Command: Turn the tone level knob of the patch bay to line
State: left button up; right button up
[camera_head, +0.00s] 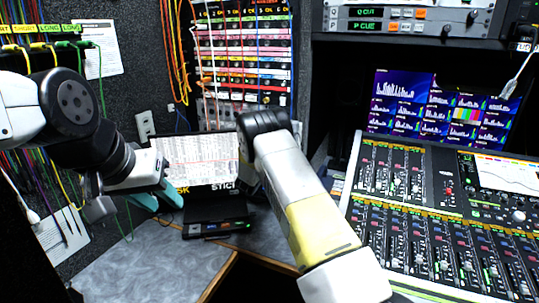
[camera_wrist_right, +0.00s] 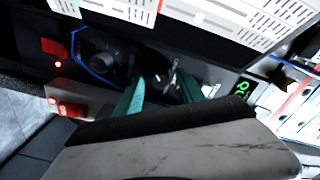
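The patch bay (camera_head: 243,50) is the rack of coloured jack rows on the back wall in the head view. My right arm crosses in front of its lower part and hides its own gripper there. In the right wrist view my right gripper (camera_wrist_right: 160,84) has its two teal fingers apart, pointing at a dark panel. A dark round knob (camera_wrist_right: 157,80) shows dimly between the fingertips; I cannot tell whether they touch it. Its setting and labels are not readable. My left gripper (camera_head: 157,199) is open and empty, in front of the laptop at left.
A laptop (camera_head: 196,158) and a small black box (camera_head: 216,229) stand on the grey desk. A mixing console (camera_head: 435,215) fills the right side. Cables hang at left.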

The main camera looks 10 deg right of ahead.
jog(key=v, duration=0.7)
jog(key=shift+s+a, duration=0.2)
jog(key=shift+s, duration=0.15)
jog(key=shift+r, duration=0.1)
